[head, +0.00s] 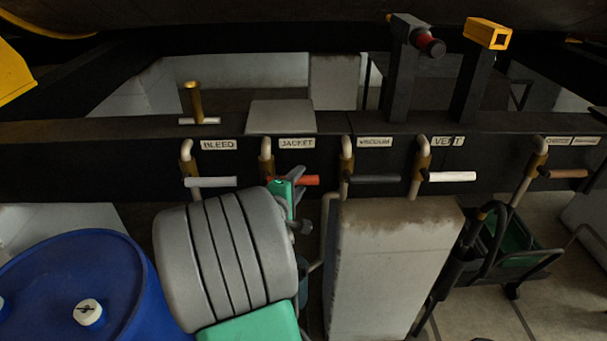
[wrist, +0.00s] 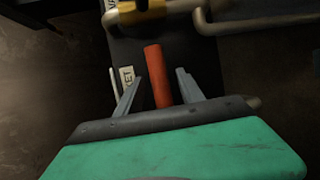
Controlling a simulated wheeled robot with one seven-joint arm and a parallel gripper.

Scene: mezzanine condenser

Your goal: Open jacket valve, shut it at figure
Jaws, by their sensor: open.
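The jacket valve's orange-red lever (head: 307,180) points right, crosswise to its vertical pipe (head: 267,148), under the JACKET label (head: 296,143). My gripper (head: 297,178) is at this lever, its teal body covering the valve's lower part in the head view. In the wrist view the lever (wrist: 156,72) runs between the two grey fingers of my open gripper (wrist: 159,76). Gaps show on both sides of the lever there, so it does not look gripped. A brass-coloured fitting (wrist: 139,13) sits at the lever's far end. I see no readable figure or gauge.
Similar levers stand under BLEED (head: 210,182), VACUUM (head: 375,179) and VENT (head: 452,176), close on both sides. A blue drum (head: 120,260) is at lower left. A pale block (head: 390,270) stands below the vacuum valve. A black cart frame (head: 520,262) is at right.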

